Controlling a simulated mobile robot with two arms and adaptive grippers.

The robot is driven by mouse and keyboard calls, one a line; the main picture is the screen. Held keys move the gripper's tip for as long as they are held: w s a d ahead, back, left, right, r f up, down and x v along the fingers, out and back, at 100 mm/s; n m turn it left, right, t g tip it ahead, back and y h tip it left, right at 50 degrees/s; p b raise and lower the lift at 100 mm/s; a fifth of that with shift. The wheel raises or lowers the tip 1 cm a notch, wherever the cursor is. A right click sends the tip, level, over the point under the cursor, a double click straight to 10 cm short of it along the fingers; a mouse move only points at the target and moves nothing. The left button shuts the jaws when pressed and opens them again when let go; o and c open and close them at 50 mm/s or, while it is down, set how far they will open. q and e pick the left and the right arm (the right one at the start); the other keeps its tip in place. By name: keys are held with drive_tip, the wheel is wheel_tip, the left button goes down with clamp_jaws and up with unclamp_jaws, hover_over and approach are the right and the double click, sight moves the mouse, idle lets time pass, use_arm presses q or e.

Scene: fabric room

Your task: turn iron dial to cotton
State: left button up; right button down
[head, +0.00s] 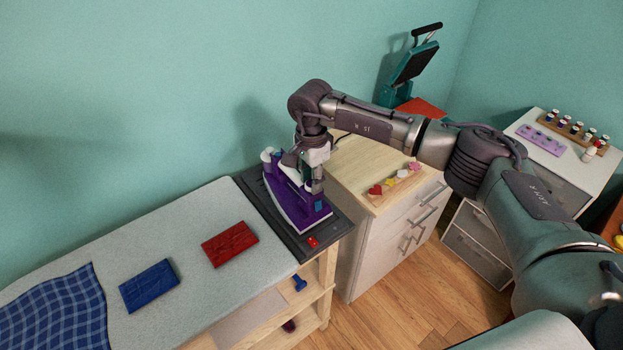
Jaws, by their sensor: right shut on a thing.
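The purple and white iron (287,208) lies flat on the dark rest plate (262,205) at the right end of the ironing board. My right gripper (316,188) reaches down from above onto the top of the iron. Its fingers are shut on the iron's dial, which they hide, so its setting cannot be read. A small blue patch shows on the iron just below the fingertips. My left gripper is not in view.
A drawer cabinet (385,240) with a wooden tray (398,184) stands to the right. A teal heat press (411,68) stands behind.

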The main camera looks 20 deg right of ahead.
drive_tip(key=m+b, duration=0.3)
drive_tip(key=shift+f, duration=0.15)
drive_tip(key=m+b, duration=0.3)
drive_tip(key=m, duration=0.3)
drive_tip(key=shift+b, duration=0.4)
drive_tip(key=m+b, duration=0.2)
drive_tip(key=m, duration=0.2)
drive_tip(key=m+b, duration=0.2)
drive_tip(key=m, duration=0.4)
drive_tip(key=m+b, duration=0.1)
drive_tip(key=m, duration=0.4)
drive_tip(key=shift+b, duration=0.4)
drive_tip(key=m+b, duration=0.1)
drive_tip(key=m, duration=0.4)
drive_tip(key=shift+m, duration=0.4)
drive_tip(key=m+b, duration=0.1)
drive_tip(key=m, duration=0.5)
drive_tip(key=shift+r, duration=0.2)
drive_tip(key=m, duration=0.5)
drive_tip(key=shift+m+b, duration=0.3)
drive_tip(key=shift+b, duration=0.05)
